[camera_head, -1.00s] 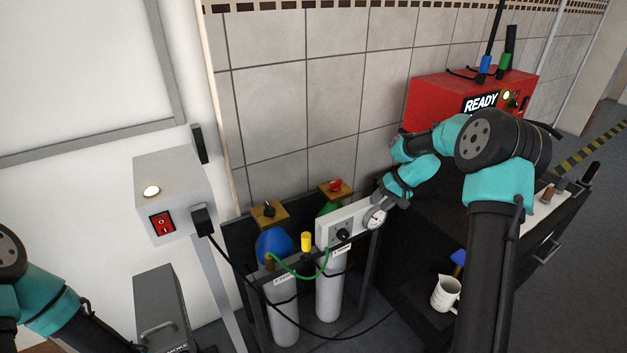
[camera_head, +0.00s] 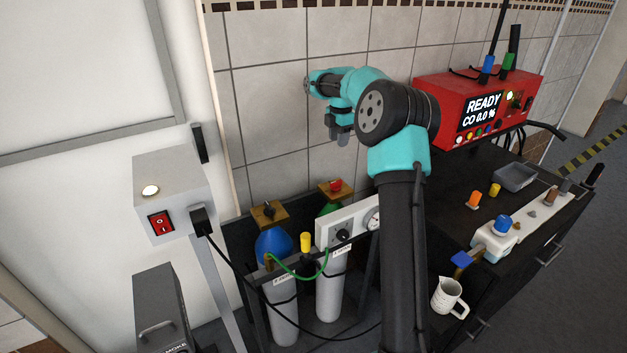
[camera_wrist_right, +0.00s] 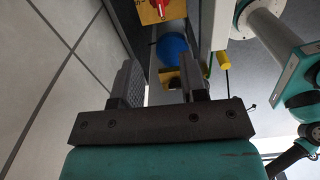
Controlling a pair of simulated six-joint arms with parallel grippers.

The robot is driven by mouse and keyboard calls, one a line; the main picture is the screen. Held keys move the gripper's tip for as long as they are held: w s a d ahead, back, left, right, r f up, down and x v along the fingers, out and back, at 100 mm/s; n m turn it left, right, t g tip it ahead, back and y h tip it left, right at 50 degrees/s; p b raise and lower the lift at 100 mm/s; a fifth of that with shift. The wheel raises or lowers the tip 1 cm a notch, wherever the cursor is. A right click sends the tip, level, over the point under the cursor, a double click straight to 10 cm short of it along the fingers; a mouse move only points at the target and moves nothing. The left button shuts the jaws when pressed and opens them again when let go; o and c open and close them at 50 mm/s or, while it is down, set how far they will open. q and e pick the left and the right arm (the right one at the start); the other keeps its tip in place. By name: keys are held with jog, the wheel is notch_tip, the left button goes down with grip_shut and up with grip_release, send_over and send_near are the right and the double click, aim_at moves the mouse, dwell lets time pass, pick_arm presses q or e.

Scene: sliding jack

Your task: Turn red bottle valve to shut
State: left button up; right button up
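The red valve knob (camera_head: 336,185) sits on a wooden block on top of the green bottle (camera_head: 330,207), in the rack by the tiled wall. It also shows at the top edge of the right wrist view (camera_wrist_right: 172,6). The black valve knob (camera_head: 268,208) tops the blue bottle (camera_head: 273,245) to its left. My right gripper (camera_head: 340,138) points down above the red knob, apart from it. In the right wrist view its fingers (camera_wrist_right: 160,85) are spread with nothing gripped between them. My left gripper is out of view.
A white panel with a gauge (camera_head: 343,228) and a yellow-capped post (camera_head: 306,242) stand just in front of the bottles. A grey switch box (camera_head: 170,195) is at left. The red READY unit (camera_head: 470,110) and a cluttered black bench (camera_head: 450,205) are at right.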

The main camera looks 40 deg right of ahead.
aim_at(336, 181)
jog(key=shift+r, duration=0.15)
notch_tip(336, 181, down, 18)
jog(key=shift+r, duration=0.25)
dwell(0.7)
grip_shut()
dwell(0.3)
